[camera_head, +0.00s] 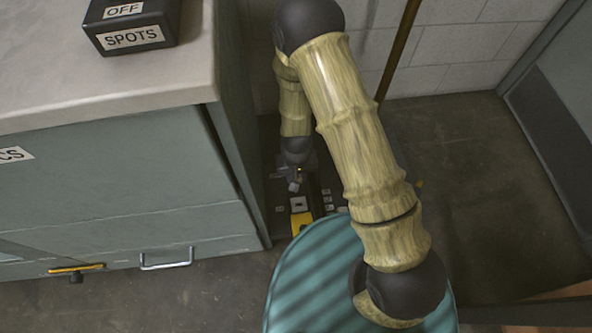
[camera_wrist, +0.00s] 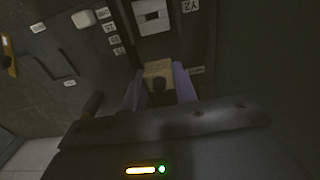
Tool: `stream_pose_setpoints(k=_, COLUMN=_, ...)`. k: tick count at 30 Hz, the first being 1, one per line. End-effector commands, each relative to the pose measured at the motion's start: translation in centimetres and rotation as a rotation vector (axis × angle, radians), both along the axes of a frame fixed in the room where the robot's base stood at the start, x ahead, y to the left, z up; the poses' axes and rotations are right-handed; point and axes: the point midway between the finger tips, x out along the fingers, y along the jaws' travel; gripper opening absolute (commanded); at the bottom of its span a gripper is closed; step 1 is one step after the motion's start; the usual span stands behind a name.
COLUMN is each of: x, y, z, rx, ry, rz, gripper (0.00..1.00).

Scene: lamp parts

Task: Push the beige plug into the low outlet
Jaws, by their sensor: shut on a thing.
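My gripper (camera_wrist: 158,88) is shut on the beige plug (camera_wrist: 157,70), which sits between two purple fingers in the wrist view. A dark round part, perhaps its cord end, shows on the near side of the plug. A pale outlet (camera_wrist: 152,17) with a dark slot is on the dark panel above the plug in the picture, apart from it. I cannot tell whether this is the low outlet, nor how far the plug is from the panel. In the head view my gripper (camera_head: 294,184) is low beside the cabinet, and the plug is not clear.
The dark panel (camera_wrist: 105,72) carries small white labels and a pale knob (camera_wrist: 84,19). A yellow part (camera_head: 301,222) shows in the head view. The grey-green cabinet (camera_head: 110,190) stands close on the left, with a black SPOTS box (camera_head: 130,30) on top. Open floor (camera_head: 450,150) lies right.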

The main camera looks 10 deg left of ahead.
Motion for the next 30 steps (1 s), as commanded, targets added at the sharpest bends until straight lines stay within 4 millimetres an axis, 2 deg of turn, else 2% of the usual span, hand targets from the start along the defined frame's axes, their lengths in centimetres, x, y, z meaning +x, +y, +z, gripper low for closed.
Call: stream_pose_setpoints(k=30, x=-4.0, y=-1.0, z=0.0, rx=0.0, ry=0.001, rz=0.001, gripper=0.01)
